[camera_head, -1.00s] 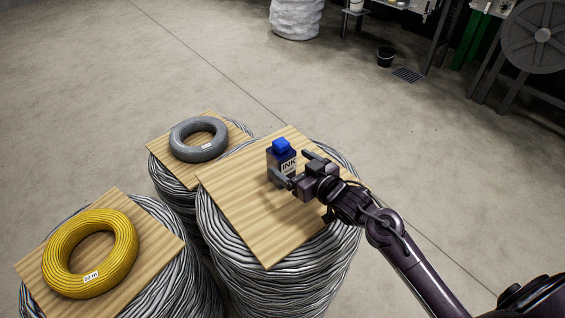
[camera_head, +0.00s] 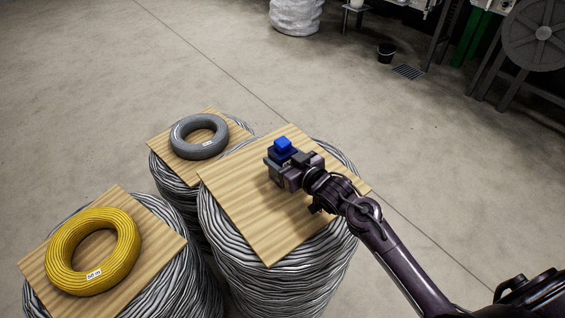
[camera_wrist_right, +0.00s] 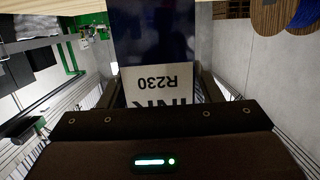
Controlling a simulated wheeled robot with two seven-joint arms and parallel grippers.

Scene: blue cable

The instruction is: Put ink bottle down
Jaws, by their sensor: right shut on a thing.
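The ink bottle (camera_head: 282,145) is dark with a blue cap, and it is upright over the far part of the middle wooden board (camera_head: 248,215). My right gripper (camera_head: 284,168) is shut on the bottle, its fingers on either side of the body. In the right wrist view the dark bottle (camera_wrist_right: 153,35) fills the middle, with its white INK R230 label upside down between the fingers. The gripper hides the bottle's lower part in the head view, so I cannot tell whether its base touches the board. My left gripper is not in view.
A grey cable coil (camera_head: 199,137) lies on the board behind left. A yellow coil (camera_head: 92,252) lies on the board at the front left. The boards rest on large grey cable reels (camera_head: 275,285). The middle board's left and front parts are bare.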

